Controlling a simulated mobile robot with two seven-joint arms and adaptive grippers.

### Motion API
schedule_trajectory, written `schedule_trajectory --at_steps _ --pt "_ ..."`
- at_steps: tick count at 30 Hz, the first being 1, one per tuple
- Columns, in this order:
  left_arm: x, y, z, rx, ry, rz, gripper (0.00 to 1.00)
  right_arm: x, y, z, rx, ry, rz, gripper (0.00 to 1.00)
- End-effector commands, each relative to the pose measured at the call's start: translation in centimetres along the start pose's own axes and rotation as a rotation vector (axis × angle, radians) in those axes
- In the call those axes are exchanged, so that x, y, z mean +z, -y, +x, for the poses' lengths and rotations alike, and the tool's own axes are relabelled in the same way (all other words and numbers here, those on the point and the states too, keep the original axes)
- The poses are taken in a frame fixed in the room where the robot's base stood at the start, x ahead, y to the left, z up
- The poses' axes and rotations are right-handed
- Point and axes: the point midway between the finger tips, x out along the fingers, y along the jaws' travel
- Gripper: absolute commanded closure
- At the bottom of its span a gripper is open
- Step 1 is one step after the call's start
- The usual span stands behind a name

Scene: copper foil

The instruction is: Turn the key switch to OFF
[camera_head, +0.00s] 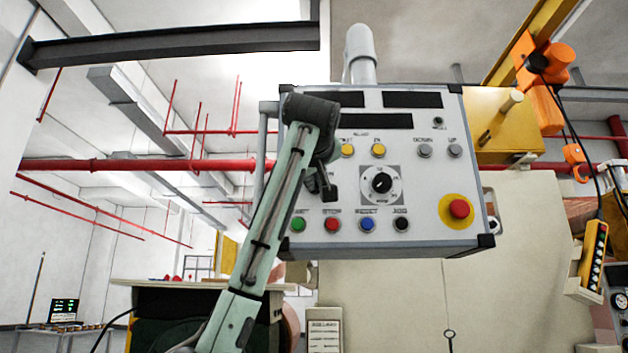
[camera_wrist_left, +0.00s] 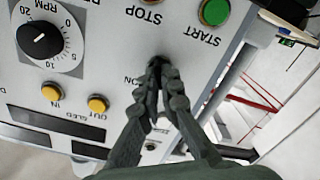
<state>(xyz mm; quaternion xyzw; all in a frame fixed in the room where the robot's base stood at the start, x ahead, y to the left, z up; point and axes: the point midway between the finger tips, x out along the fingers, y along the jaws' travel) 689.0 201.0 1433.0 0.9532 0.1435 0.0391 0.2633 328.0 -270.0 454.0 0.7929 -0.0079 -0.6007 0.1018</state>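A light grey control panel (camera_head: 430,200) hangs in front of me. My left gripper (camera_head: 334,192) reaches its left part from below. In the left wrist view, which shows the panel upside down, the gripper's fingertips (camera_wrist_left: 160,66) are close together at the panel face, beside a printed "ON" label. They are near the green START button (camera_wrist_left: 214,12). The key switch itself is hidden by the fingers, so its position and whether the tips grip it cannot be told. My right gripper is not in view.
On the panel are a black dial (camera_head: 382,183), a red mushroom button (camera_head: 459,208) on yellow, yellow buttons (camera_head: 378,151), and a lower row with a red STOP button (camera_head: 332,224). A yellow pendant (camera_head: 593,255) hangs at right. A bench (camera_head: 200,284) stands lower left.

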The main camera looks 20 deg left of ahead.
Motion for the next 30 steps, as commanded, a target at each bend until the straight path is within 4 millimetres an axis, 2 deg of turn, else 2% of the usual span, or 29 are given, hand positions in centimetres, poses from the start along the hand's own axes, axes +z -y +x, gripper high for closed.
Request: schedule_trajectory --at_steps 4,9,20,23,30 --pt "-0.1 0.0 0.0 0.0 -0.002 -0.002 1.0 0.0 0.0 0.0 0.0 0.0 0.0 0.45" --pt "-0.1 0.0 0.0 0.0 -0.001 -0.001 0.76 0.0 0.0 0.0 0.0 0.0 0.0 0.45" --pt "-0.1 0.0 -0.4 0.001 -0.001 0.0 0.75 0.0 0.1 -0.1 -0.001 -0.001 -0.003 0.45" --pt "-0.1 -0.1 -1.5 0.004 -0.002 0.0 0.75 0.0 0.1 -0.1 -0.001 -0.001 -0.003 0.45" --pt "0.0 -0.1 -6.5 0.006 -0.002 0.0 0.75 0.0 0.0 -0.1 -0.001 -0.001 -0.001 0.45"
